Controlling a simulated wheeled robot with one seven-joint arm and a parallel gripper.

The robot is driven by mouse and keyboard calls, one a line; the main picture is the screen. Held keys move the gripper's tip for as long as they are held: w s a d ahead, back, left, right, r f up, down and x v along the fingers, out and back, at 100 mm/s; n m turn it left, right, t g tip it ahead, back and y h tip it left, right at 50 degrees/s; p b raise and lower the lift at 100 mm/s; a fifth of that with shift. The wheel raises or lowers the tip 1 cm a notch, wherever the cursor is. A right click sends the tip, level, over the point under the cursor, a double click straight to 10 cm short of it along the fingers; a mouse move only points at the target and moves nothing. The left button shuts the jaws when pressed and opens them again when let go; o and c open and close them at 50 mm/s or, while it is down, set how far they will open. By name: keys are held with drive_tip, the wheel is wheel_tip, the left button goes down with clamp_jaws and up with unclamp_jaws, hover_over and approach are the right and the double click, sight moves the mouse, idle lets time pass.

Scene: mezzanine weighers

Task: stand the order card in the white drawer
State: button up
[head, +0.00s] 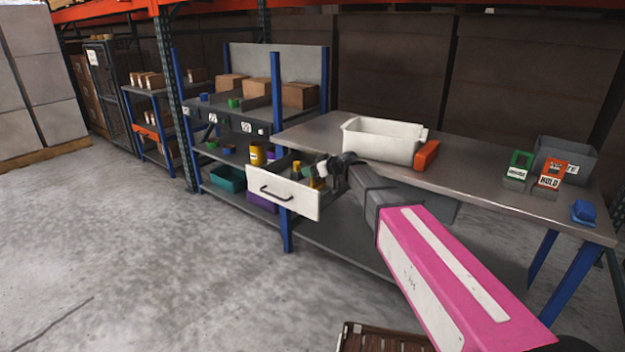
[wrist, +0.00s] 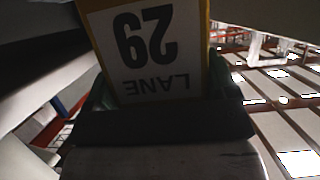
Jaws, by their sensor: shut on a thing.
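The white drawer (head: 282,198) is pulled out under the left end of the workbench, with a black handle on its front. My gripper (head: 318,177) is at the drawer's right side, pointing down at its opening. In the wrist view my gripper is shut on a yellow-edged card (wrist: 148,48) with a white label that reads "LANE 29" upside down. Its far end is out of frame. In the head view small yellow pieces show at the drawer, but I cannot tell which is the card or whether it touches the drawer floor.
On the workbench (head: 470,180) stand a white bin (head: 378,142), an orange block (head: 427,154), a green card, an orange "HOLD" card (head: 551,174), a grey bin and a blue object (head: 584,211). Shelving (head: 228,110) stands behind the drawer. The floor at left is clear.

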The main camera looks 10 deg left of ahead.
sight(313, 178)
drive_tip(key=shift+f, duration=2.2)
drive_tip(key=o, duration=0.8)
drive_tip(key=shift+f, duration=0.1)
drive_tip(key=v, duration=1.2)
drive_tip(key=s+d+f+m+g+h, duration=0.1)
drive_tip(key=s+d+f+m+h, duration=0.3)
drive_tip(key=d, duration=0.7)
drive_tip(key=s+d+f+m+g+h, duration=0.2)
drive_tip(key=s+d+f+m+h, duration=0.2)
drive_tip(key=s+d+f, duration=0.5)
drive_tip(key=s+d+f+m+g+h, duration=0.2)
drive_tip(key=s+d+f+m+h, duration=0.2)
drive_tip(key=s+d, duration=0.4)
drive_tip(key=shift+s+d+f+m+h, duration=0.2)
drive_tip(key=shift+d+f, duration=0.25)
drive_tip(key=shift+d, duration=0.75)
drive_tip(key=shift+s+d+f+m, duration=0.1)
drive_tip(key=shift+d+f+m, duration=0.3)
drive_tip(key=shift+d, duration=0.8)
drive_tip(key=shift+s+d+f+m+h, duration=0.15)
drive_tip(key=shift+d+f, duration=0.3)
drive_tip(key=shift+d, duration=0.75)
